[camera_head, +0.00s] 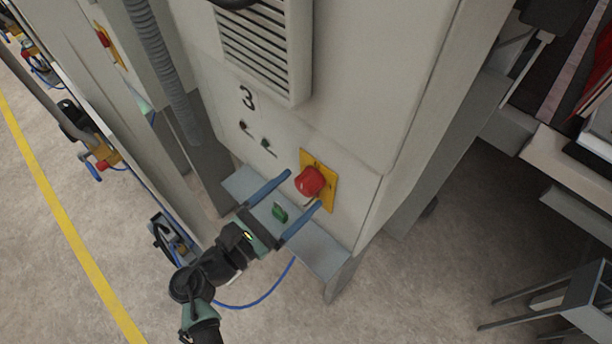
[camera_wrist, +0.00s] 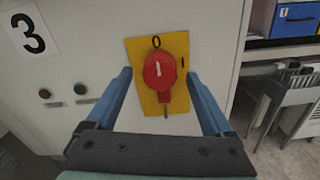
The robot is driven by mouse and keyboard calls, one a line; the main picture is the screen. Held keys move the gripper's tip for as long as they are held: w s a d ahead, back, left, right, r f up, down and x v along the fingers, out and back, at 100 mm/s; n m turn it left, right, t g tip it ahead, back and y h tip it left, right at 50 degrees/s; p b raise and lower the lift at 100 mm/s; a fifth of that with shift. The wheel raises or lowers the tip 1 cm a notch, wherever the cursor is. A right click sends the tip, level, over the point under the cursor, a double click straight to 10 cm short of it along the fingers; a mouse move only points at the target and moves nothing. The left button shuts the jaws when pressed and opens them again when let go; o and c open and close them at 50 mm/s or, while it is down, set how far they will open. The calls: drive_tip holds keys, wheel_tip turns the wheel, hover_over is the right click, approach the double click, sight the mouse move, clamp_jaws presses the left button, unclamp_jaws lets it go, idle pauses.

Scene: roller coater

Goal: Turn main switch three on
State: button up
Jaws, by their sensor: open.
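The main switch is a red rotary knob (camera_wrist: 160,73) on a yellow plate (camera_wrist: 178,47), on the front of a light grey cabinet marked 3 (camera_head: 248,97). In the wrist view the plate reads 0 at the top and has a 1 mark at the right. The knob's white mark points up, roughly toward the 0. The knob also shows in the head view (camera_head: 309,181). My gripper (camera_head: 305,190) is open, with one blue finger on each side of the knob. The wrist view shows the fingers (camera_wrist: 163,82) apart from it. I cannot tell how deep they reach.
A small red button (camera_wrist: 45,93) and a green button (camera_wrist: 80,89) sit left of the switch under the 3 label. A vent grille (camera_head: 262,45) is above. A metal stool (camera_head: 575,300) stands at the lower right. A blue hose runs below.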

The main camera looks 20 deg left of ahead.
sight(302, 189)
drive_tip(key=shift+x, duration=1.6)
drive_tip(key=shift+s, duration=0.1)
drive_tip(key=shift+c, duration=0.2)
clamp_jaws()
